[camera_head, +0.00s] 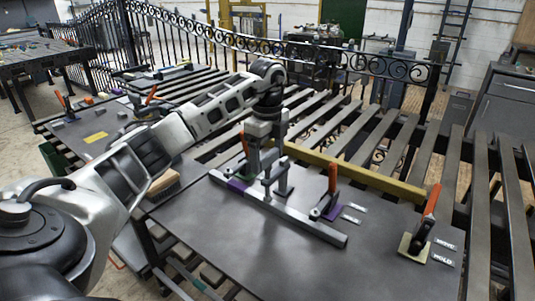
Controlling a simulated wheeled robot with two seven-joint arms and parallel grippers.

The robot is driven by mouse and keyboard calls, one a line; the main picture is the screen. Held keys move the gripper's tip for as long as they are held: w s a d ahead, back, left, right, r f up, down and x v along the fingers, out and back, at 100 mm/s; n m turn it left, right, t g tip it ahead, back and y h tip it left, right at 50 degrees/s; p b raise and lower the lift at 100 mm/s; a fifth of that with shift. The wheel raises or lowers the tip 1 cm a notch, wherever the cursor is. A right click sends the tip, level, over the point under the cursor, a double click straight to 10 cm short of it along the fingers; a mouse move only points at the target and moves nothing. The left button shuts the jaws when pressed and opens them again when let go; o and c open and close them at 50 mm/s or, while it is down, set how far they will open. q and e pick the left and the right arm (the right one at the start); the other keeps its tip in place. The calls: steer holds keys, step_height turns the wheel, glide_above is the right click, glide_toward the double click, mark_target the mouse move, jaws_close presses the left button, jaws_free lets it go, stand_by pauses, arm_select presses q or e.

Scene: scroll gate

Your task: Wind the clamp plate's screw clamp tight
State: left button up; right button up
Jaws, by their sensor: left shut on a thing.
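A grey clamp plate (225,221) lies flat and carries a long square steel bar (300,219). A grey upright screw clamp (283,180) stands at the bar's left part, close to a purple pad (238,185). My left gripper (262,150) points down from above and is shut at the top of the screw clamp; its fingertips and the exact grip spot are hard to make out. Whether the clamp's screw presses on the bar cannot be told. My right gripper is not in view.
Orange-handled toggle clamps stand behind the gripper (244,145), at the bar's right part (331,185) and at the plate's right side (425,225). Small labels (446,245) lie beside the right one. A yellow bar (350,173) runs behind. The plate's front is clear.

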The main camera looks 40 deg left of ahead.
arm_select(q)
steer(key=m, duration=0.3)
steer(key=shift+m, duration=0.4)
steer(key=m, duration=1.3)
steer(key=shift+m, duration=0.3)
steer(key=m, duration=0.4)
steer(key=shift+r, duration=0.1)
steer(key=m, duration=0.8)
steer(key=shift+w, duration=0.1)
steer(key=shift+r+m, duration=0.1)
steer(key=shift+m, duration=1.8)
